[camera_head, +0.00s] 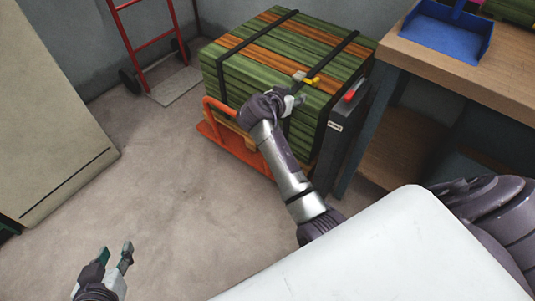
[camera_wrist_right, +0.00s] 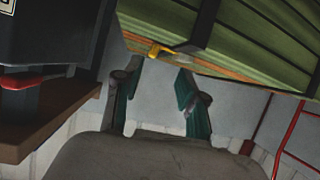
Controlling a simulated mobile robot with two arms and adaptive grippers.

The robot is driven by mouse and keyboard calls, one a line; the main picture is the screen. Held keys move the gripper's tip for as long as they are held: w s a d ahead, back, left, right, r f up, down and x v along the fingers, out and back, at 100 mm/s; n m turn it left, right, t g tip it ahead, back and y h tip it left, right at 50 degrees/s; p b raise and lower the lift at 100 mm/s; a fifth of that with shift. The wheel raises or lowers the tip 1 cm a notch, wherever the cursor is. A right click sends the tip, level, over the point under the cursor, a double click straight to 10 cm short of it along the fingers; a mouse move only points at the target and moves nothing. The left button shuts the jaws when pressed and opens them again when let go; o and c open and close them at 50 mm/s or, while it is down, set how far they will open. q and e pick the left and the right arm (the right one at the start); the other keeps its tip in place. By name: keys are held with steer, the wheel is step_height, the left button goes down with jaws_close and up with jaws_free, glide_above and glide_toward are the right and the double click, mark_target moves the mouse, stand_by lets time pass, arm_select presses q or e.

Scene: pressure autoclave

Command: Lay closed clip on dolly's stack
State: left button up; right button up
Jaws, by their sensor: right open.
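The stack of green and orange planks (camera_head: 240,75) sits on an orange dolly (camera_head: 232,142), with black straps around it. The yellow clip (camera_head: 313,80) lies at the top front edge of the stack, near a strap; it also shows in the right wrist view (camera_wrist_right: 155,51), with a pale metal part beside it. I cannot tell whether its jaws are closed. My right gripper (camera_head: 296,103) is open and empty, just in front of the clip and apart from it; its fingers show in the wrist view (camera_wrist_right: 160,74). My left gripper (camera_head: 117,256) is open and empty, low over the floor.
A dark box with a red handle (camera_head: 354,90) stands right of the stack. A wooden workbench (camera_head: 420,61) at the right holds a blue tray (camera_head: 446,32). A red hand truck (camera_head: 153,42) stands by the back wall. A beige cabinet (camera_head: 45,115) is at left. Floor between is clear.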

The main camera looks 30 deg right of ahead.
steer(key=s+a+f+n+t+y, duration=0.2)
steer(key=s+a+f+n+y, duration=0.2)
steer(key=s+a+f+n, duration=0.15)
steer(key=s+a+r+n+t+y, duration=0.2)
steer(key=s+a+r+n+y, duration=0.2)
steer(key=s+a+n+y, duration=0.4)
steer(key=s+a+y, duration=0.1)
steer(key=s+a, duration=0.6)
steer(key=a, duration=0.1)
steer(key=shift+s+a+r+n+t, duration=0.25)
steer(key=shift+n+t, duration=0.05)
steer(key=shift+n, duration=0.05)
steer(key=shift+d, duration=0.1)
